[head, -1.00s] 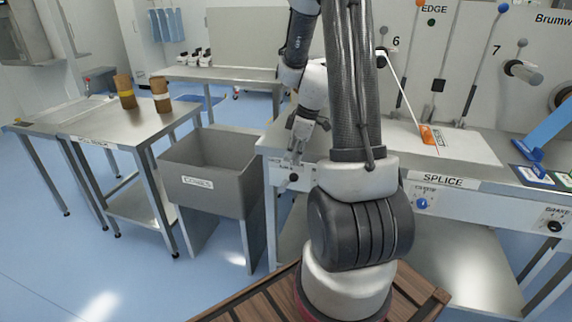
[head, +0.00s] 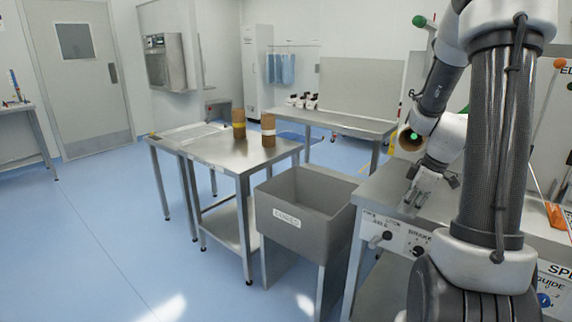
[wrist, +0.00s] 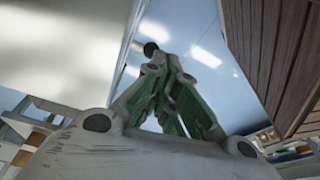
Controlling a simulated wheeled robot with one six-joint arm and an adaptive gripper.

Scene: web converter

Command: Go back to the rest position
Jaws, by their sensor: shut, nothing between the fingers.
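My gripper (head: 416,203) hangs at the right of the head view, by the left end of the splice bench (head: 384,190), above its front panel of knobs. In the wrist view my gripper (wrist: 168,105) shows its fingers together with nothing between them. Blue floor lies beyond the fingertips. My arm is folded at the right of the head view and hides much of the bench and the machine behind it.
A grey cores bin (head: 290,208) stands left of the bench. Steel tables carry two brown cores (head: 268,130). A back table (head: 345,122) holds several small dark-and-white items. Open blue floor (head: 95,230) lies at the left. Wooden slats (wrist: 285,60) show in the wrist view.

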